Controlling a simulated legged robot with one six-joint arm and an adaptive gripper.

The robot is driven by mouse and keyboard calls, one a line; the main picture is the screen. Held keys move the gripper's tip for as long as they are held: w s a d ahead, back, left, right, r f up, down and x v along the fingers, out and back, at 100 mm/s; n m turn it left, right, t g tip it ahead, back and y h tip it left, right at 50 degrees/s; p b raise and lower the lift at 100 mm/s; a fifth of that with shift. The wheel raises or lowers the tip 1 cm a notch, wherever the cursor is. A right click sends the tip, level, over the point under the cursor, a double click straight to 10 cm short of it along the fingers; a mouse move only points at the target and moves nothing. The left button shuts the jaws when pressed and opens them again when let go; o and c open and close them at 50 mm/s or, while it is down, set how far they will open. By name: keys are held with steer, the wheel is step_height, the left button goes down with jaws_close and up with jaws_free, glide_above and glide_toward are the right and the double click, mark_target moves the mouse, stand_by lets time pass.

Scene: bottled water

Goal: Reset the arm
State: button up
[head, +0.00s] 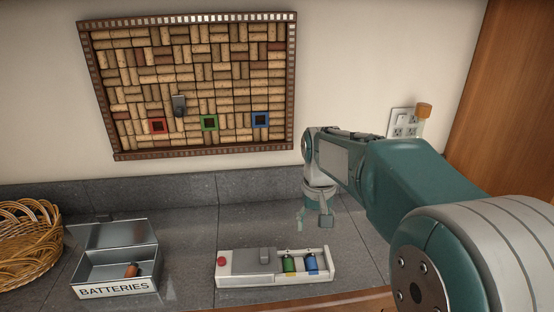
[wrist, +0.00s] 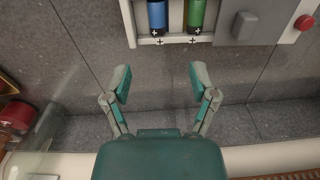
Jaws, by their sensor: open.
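My gripper (head: 314,222) hangs from my arm over the grey counter in the head view, behind and to the right of a white battery device. In the wrist view my gripper (wrist: 160,82) has its two fingers spread apart with nothing between them. The battery device (head: 238,268) holds a green battery (head: 289,263) and a blue battery (head: 311,262) side by side. They also show in the wrist view as blue (wrist: 157,16) and green (wrist: 196,15), each with a plus mark near it. The device has a red button (head: 221,261) and a grey switch block (head: 266,255).
An open metal box labelled BATTERIES (head: 114,289) holds a small orange-brown battery (head: 131,269). A wicker basket (head: 28,245) stands at the far left. A cork board (head: 190,85) with red, green and blue squares hangs on the wall. A wall outlet (head: 402,122) is behind my arm.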

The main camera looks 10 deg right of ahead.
steer(key=s+r+t, duration=0.2)
steer(key=s+t, duration=0.3)
steer(key=s, duration=1.6)
steer(key=shift+n+t, duration=0.3)
steer(key=shift+n, duration=0.1)
steer(key=shift+r, duration=0.15)
